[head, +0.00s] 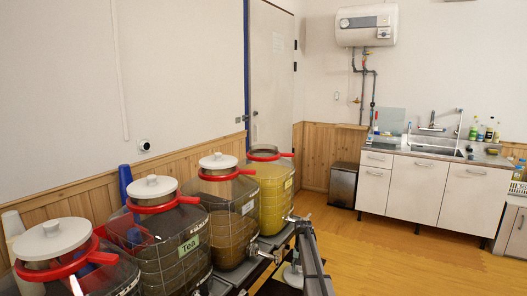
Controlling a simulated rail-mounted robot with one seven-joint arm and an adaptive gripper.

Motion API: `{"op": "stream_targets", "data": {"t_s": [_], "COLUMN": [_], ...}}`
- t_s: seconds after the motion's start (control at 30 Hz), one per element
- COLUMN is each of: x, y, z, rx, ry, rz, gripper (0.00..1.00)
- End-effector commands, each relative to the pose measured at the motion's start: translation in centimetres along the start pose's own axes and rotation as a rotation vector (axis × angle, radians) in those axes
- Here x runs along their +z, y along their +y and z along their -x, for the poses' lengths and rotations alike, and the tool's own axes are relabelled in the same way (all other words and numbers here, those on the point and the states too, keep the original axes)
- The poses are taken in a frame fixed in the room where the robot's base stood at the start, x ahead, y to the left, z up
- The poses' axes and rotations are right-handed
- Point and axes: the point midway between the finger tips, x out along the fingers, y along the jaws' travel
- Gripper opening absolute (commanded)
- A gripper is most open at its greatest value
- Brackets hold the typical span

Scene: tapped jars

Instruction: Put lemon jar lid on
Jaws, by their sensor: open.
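The lemon jar is the far one in the row, a clear jar of yellow liquid (273,195) with a red collar. Its mouth (264,151) is open, with no lid on it. A pale, rounded thing (293,275) shows low beside a dark grey bar, right of the jars. It is partly hidden, and I cannot tell whether it is the lid. My gripper cannot be made out in the head view.
Three other tapped jars wear white lids: the near jar (110,280), the Tea jar (165,240) and a brown one (228,215). The dark grey bar (310,258) runs along the right. A sink counter (420,185) and dark bin (343,185) stand beyond open floor (420,250).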

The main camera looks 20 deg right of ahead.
Motion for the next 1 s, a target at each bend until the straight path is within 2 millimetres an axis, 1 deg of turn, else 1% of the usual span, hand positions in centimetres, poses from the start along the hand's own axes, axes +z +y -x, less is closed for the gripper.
{"op": "stream_targets", "data": {"t_s": [0.83, 0.87, 0.9, 0.97, 1.0], "x": [-0.01, 0.0, 0.0, 0.0, 0.0], "y": [0.0, 0.0, 0.0, 0.0, -0.01], "z": [0.04, 0.04, 0.04, 0.03, 0.03], "rx": [0.0, 0.0, 0.0, 0.0, 0.0], "ry": [0.0, 0.0, 0.0, 0.0, 0.0], "rz": [0.0, 0.0, 0.0, 0.0, 0.0], "gripper": [0.54, 0.43, 0.29, 0.07, 0.0]}}
